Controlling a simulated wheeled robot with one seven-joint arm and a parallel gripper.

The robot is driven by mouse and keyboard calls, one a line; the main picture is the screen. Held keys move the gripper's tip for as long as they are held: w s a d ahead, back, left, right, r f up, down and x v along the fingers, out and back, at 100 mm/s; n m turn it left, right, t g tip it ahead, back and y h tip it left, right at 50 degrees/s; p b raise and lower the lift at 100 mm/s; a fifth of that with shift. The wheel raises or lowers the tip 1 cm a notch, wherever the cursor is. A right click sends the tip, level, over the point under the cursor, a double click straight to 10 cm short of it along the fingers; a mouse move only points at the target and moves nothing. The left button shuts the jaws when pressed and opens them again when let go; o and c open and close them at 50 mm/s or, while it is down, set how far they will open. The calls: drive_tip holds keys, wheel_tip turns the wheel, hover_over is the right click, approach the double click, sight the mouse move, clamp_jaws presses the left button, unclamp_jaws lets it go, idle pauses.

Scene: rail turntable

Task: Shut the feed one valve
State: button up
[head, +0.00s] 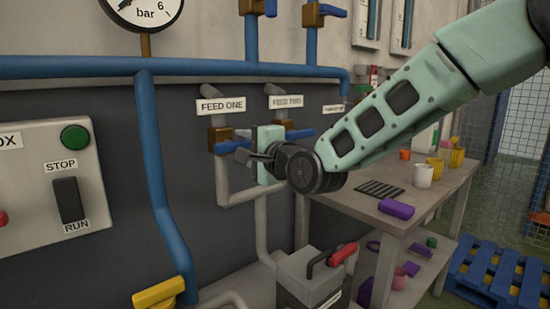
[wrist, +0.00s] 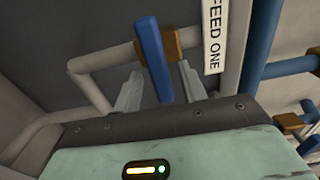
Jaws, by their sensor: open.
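The feed one valve has a brass body (head: 217,140) on a grey pipe below the FEED ONE label (head: 222,105). Its blue lever (head: 228,147) points right, crosswise to the upright pipe, and is partly hidden by my gripper. My gripper (head: 243,157) is open in front of the lever. I see no clear contact.
The feed two valve's blue lever (head: 300,134) sits close by on the right, behind my gripper. A blue pipe (head: 155,170) runs down on the left. A toolbox (head: 315,280) stands below, and a workbench (head: 405,205) with a mug (head: 423,176) is at right.

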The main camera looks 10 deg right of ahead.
drive_tip(key=v, duration=1.5)
drive_tip(key=shift+s, duration=0.15)
drive_tip(key=shift+d, duration=0.15)
